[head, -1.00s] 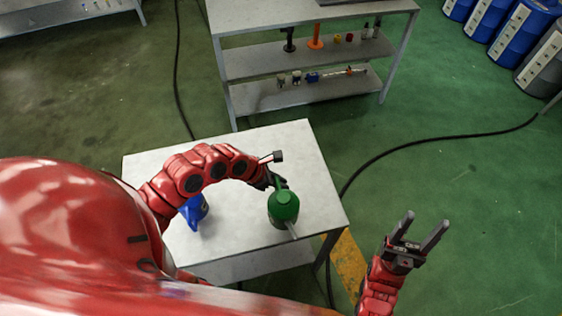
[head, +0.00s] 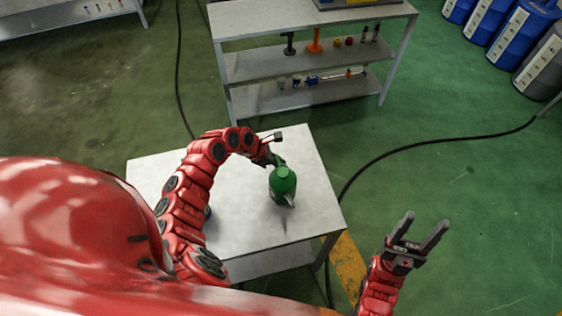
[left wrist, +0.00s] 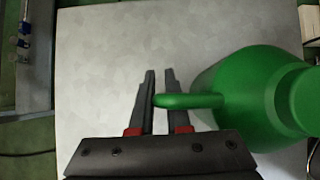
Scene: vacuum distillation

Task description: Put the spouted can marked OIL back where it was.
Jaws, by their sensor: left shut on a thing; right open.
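The green spouted can (head: 283,185) is upright above the white table (head: 238,222), with a dark shadow on the tabletop below it. It also shows large at the right of the left wrist view (left wrist: 245,95). No OIL marking can be read. My left gripper (head: 273,161) is shut on the can's handle (left wrist: 190,101), which passes between the two fingers (left wrist: 159,95). My right gripper (head: 424,232) is open and empty, to the right of the table, above the floor.
The tabletop's right and back parts are clear. A shelved bench (head: 250,65) with small items stands behind. A black cable (head: 400,155) crosses the floor at right.

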